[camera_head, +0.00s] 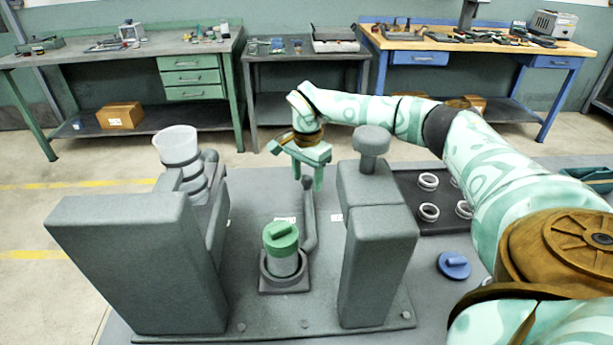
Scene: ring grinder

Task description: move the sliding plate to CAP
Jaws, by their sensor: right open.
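The grey ring grinder (125,260) has a tall block on the left and a narrower one on the right. Between them, a dark square plate (285,286) carries a grey cup (284,264) topped by a green cap (281,236). This looks like the sliding plate. A thin upright grey handle (309,212) stands just behind and right of the cup. My right gripper (308,180) is open, fingers down, behind the handle and left of the right block. I cannot tell whether it touches the handle. My left gripper is out of view.
A pale hopper (177,145) tops the left block; a round knob (371,141) tops the right block. A dark tray (440,193) with several rings and a blue cap (454,264) lie to the right, beside my right arm. Workbenches (120,55) stand behind.

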